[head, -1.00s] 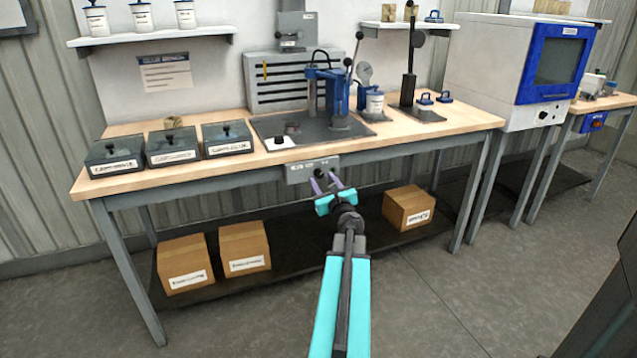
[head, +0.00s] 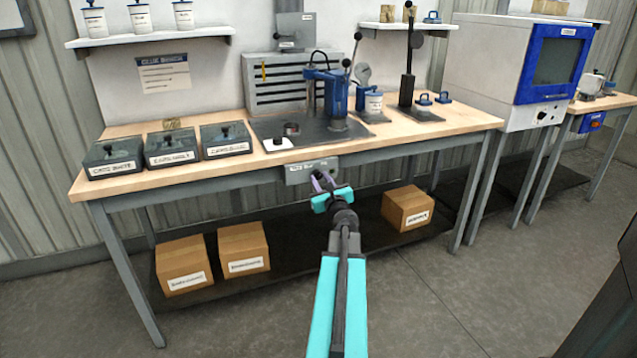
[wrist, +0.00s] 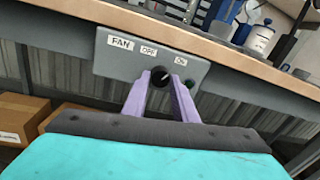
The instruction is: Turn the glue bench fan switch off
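The fan switch is a grey panel (wrist: 112,62) on the front edge of the glue bench, labelled FAN, OFF and ON. It also shows in the head view (head: 300,174). Its round black knob (wrist: 160,77) carries a pale mark that leans up and to the right, toward the ON label. My gripper (wrist: 161,80) has its two purple fingers on either side of the knob, seemingly touching it. In the head view my gripper (head: 322,182) is at the panel's right part, and the knob is hidden there.
The wooden glue bench top (head: 235,163) lies just above the panel. Dark lidded boxes (head: 172,150), a press (head: 335,95) and jars stand on it. Cardboard boxes (head: 243,248) sit on the lower shelf. The floor in front is clear.

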